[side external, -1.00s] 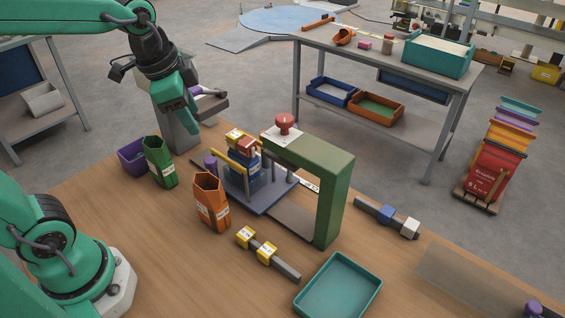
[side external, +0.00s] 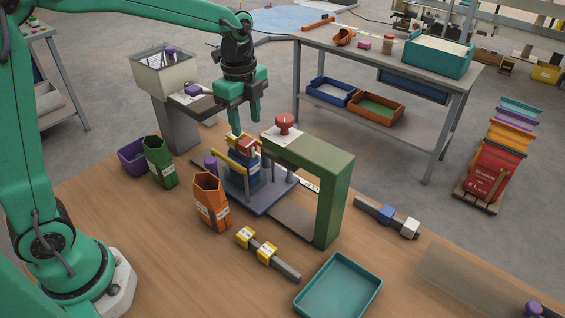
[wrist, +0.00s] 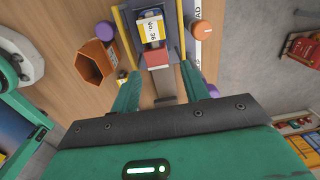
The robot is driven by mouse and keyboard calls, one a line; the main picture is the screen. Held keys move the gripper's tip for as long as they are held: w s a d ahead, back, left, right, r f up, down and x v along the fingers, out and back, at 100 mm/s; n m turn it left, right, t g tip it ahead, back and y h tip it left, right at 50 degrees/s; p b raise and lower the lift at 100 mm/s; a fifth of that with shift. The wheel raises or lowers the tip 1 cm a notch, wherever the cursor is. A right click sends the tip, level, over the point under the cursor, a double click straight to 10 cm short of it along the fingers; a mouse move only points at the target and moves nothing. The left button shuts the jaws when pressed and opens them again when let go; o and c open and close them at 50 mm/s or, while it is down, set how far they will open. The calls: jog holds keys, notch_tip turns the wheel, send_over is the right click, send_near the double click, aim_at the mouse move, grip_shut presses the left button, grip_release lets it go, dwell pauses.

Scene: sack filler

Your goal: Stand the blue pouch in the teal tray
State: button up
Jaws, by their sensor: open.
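The blue pouch (side external: 244,172) stands upright on a blue-grey sled between yellow rails, beside the green press frame. A red-brown block shows at its top in the side view, and a red block (wrist: 157,57) shows between my fingers in the wrist view. My gripper (side external: 247,125) points down just above the pouch, its fingers apart and holding nothing. In the side view one finger partly overlaps the rear of the rails. The teal tray (side external: 338,290) lies empty at the front of the bench, right of the pouch.
The green press frame (side external: 325,185) with a red knob stands close right of the pouch. An orange hexagonal bin (side external: 211,205), a green bin (side external: 160,165) and a purple bin (side external: 132,160) stand left.

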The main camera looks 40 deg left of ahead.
aim_at(247, 141)
jog(key=shift+f, duration=0.1)
jog(key=shift+f+g, duration=0.3)
jog(key=shift+f, duration=3.3)
jog(key=c, duration=0.8)
